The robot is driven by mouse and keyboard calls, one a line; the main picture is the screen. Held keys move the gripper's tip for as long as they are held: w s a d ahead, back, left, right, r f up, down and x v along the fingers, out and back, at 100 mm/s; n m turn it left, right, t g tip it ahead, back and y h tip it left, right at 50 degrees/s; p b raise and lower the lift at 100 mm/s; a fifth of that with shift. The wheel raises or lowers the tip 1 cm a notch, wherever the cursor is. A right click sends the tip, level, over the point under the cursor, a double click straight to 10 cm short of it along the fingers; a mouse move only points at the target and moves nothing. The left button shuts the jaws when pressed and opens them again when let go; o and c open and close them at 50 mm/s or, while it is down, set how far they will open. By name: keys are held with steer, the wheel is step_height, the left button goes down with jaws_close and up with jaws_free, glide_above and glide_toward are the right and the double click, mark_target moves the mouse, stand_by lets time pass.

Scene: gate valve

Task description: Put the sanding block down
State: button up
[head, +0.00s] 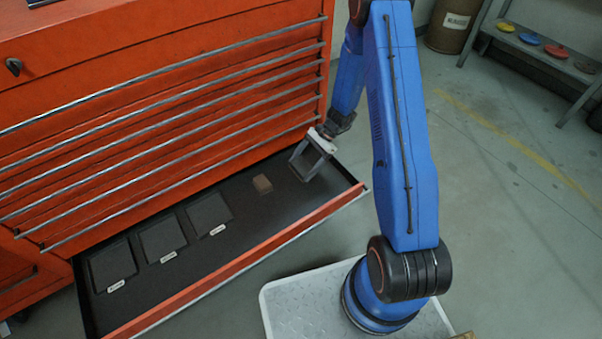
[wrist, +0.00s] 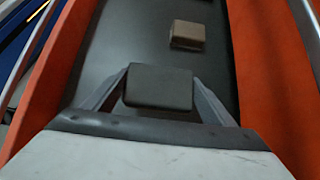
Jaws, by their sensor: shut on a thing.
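My gripper (head: 304,176) is over the right end of the open drawer (head: 240,222), pointing down into it. In the wrist view my gripper (wrist: 160,92) is shut on a dark grey block (wrist: 159,87), which I take for the sanding block, with one finger on each side. The block lies level between the fingertips. I cannot tell whether it touches the drawer floor. In the head view the fingers and the dark floor make it hard to see. A small brown block (head: 262,184) lies apart in the drawer; it also shows in the wrist view (wrist: 188,34).
Three dark square recesses with white labels lie in the drawer: left (head: 113,266), middle (head: 163,240) and right (head: 209,214). The orange drawer front (head: 240,260) and the cabinet (head: 160,70) bound it. Drawer floor around the brown block is clear.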

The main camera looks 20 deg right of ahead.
mark_target(303, 172)
steer(key=shift+f, duration=2.1)
steer(key=o, duration=1.1)
steer(key=shift+f, duration=0.15)
steer(key=shift+o, duration=0.2)
